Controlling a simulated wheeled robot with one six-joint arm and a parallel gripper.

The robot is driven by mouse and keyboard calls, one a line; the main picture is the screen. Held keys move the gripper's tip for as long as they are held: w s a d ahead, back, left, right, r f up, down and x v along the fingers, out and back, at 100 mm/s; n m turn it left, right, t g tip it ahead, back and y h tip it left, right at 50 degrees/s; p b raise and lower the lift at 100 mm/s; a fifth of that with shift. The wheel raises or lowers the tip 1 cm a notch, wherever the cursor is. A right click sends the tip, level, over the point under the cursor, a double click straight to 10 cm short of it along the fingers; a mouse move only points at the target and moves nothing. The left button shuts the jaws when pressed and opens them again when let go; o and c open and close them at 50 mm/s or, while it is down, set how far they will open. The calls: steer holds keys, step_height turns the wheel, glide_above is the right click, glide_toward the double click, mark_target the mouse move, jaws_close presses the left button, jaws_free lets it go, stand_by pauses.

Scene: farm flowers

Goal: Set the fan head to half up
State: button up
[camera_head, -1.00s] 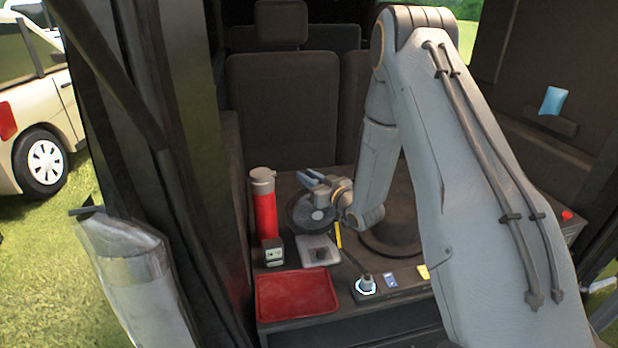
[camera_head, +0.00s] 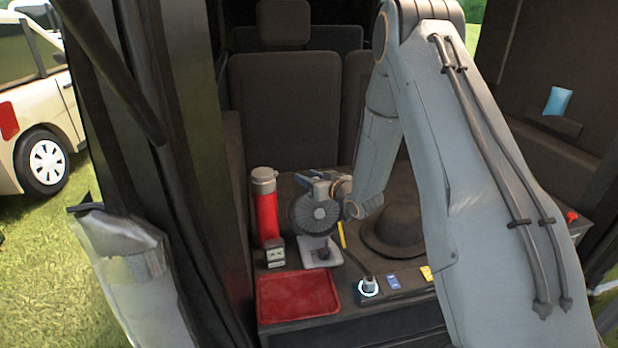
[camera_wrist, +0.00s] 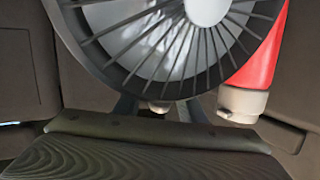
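The desk fan (camera_head: 315,214) stands on a light square base (camera_head: 322,252) on the dark counter. Its round, ribbed head faces toward the head camera. In the wrist view the fan head (camera_wrist: 175,45) fills the upper middle, with its pale hub near the top edge. My gripper (camera_head: 318,183) is at the upper rear of the fan head, close against it. The contact is partly hidden by the head. A dark ridged surface crosses the bottom of the wrist view. Whether the fingers are closed on the head is not clear.
A red bottle with a grey cap (camera_head: 266,208) stands close left of the fan. A small clock-like box (camera_head: 275,252), a red tray (camera_head: 297,296), a plug on a socket (camera_head: 368,287) and a dark hat (camera_head: 395,235) occupy the counter.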

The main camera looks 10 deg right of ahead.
steer(key=r+b, duration=0.2)
glide_above(317, 207)
steer(key=w+d, duration=0.2)
steer(key=shift+s+d+f, duration=0.1)
steer(key=shift+s+f, duration=0.05)
